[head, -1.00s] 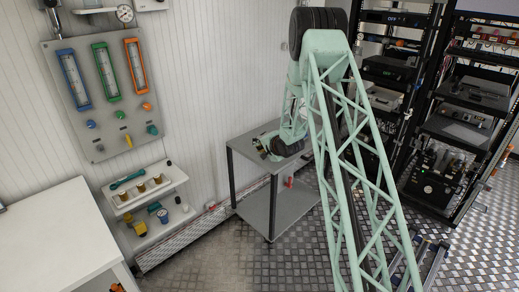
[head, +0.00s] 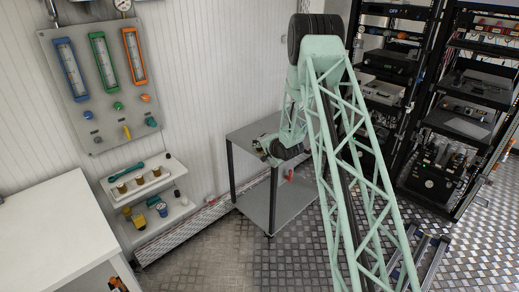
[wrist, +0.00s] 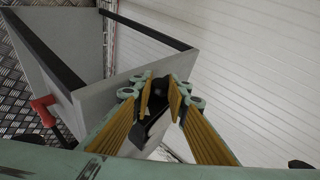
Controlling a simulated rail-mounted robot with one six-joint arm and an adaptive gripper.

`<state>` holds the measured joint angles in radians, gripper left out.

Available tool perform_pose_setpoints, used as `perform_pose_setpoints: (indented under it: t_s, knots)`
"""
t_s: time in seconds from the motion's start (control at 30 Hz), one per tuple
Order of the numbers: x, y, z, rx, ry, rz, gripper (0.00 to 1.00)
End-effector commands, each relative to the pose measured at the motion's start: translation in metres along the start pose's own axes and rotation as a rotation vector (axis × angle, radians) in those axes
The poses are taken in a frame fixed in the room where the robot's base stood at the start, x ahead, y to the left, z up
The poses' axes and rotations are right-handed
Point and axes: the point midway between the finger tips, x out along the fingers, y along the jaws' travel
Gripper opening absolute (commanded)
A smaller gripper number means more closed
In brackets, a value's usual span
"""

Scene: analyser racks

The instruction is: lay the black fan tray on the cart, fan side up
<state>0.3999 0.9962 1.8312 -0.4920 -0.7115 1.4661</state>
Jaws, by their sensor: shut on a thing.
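My gripper (wrist: 160,97) has its yellow-padded fingers closed on a black object, which looks like the black fan tray (wrist: 154,122), in the wrist view. Only a small part of the tray shows between the fingers, so I cannot tell which side is its fan side. In the head view, my gripper (head: 262,147) is at the top of the grey two-shelf cart (head: 250,131), small and partly hidden by my arm. The cart's grey panel (wrist: 118,82) also shows in the wrist view. I cannot tell whether the tray touches the cart.
A red handle-like part (wrist: 43,110) shows at the cart's side. The ribbed white wall (head: 220,70) is close behind the cart. Equipment racks (head: 450,110) stand at the right and a white bench (head: 60,230) at the left.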

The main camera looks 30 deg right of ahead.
Motion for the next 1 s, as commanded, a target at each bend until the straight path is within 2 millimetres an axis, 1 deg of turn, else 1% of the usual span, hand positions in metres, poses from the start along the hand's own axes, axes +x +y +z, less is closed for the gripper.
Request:
perform_pose_setpoints:
  t_s: [0.1,0.33,1.0]
  knots:
    - [0.005,0.008,0.002,0.000,0.000,0.000,0.03]
    - [0.011,0.015,0.004,0.000,0.000,-0.001,0.03]
    - [0.012,0.018,0.005,0.000,0.000,-0.001,0.03]
